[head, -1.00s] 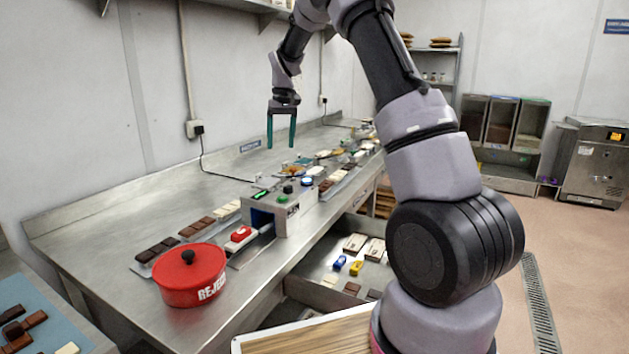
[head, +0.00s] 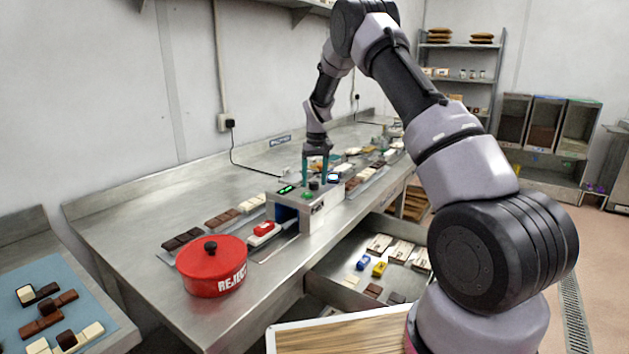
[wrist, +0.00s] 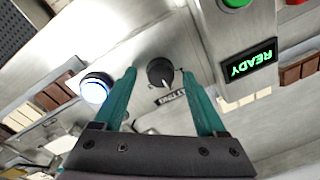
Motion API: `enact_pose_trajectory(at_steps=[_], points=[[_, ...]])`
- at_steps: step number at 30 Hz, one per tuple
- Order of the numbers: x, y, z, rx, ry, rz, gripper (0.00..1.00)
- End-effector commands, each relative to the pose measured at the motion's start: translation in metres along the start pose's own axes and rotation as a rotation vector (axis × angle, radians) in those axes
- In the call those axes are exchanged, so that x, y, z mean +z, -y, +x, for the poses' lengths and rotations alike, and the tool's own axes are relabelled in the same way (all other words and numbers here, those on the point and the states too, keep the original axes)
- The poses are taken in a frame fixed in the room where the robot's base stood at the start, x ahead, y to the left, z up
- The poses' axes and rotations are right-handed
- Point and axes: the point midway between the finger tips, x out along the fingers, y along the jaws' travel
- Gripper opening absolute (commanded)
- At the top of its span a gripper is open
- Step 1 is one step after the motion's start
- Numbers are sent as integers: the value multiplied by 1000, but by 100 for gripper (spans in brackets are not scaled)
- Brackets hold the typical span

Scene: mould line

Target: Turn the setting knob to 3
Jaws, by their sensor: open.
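The setting knob (wrist: 159,71) is a round black knob with a white pointer mark, on a grey metal panel in the wrist view. Its mark points toward the bottom of the picture, slightly right. A small dark label (wrist: 172,97) beside it is partly hidden; I cannot read a 3 or any scale. My gripper (wrist: 162,78) is open, its teal fingers on either side of the knob in this view. I cannot tell whether they touch it. In the head view my gripper (head: 315,182) points down over the control box (head: 296,212).
A lit blue-white button (wrist: 96,88) and a green READY display (wrist: 248,62) flank the knob. A green button (wrist: 235,2) is near the display. A red REJECT pot (head: 212,268) stands at the bench's front. Chocolate moulds line the bench.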

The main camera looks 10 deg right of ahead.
Motion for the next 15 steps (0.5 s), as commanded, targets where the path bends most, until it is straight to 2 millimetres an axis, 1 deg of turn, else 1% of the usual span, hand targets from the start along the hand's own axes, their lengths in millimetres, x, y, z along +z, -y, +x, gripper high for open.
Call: enact_pose_trajectory(at_steps=[3,10,11,12,14,15], points=[[0,0,5,0,-1,0,74],[0,0,6,0,0,0,74],[0,0,6,0,0,0,70],[0,0,6,0,0,0,54],[0,0,5,0,0,0,31],[0,0,5,0,0,0,16]])
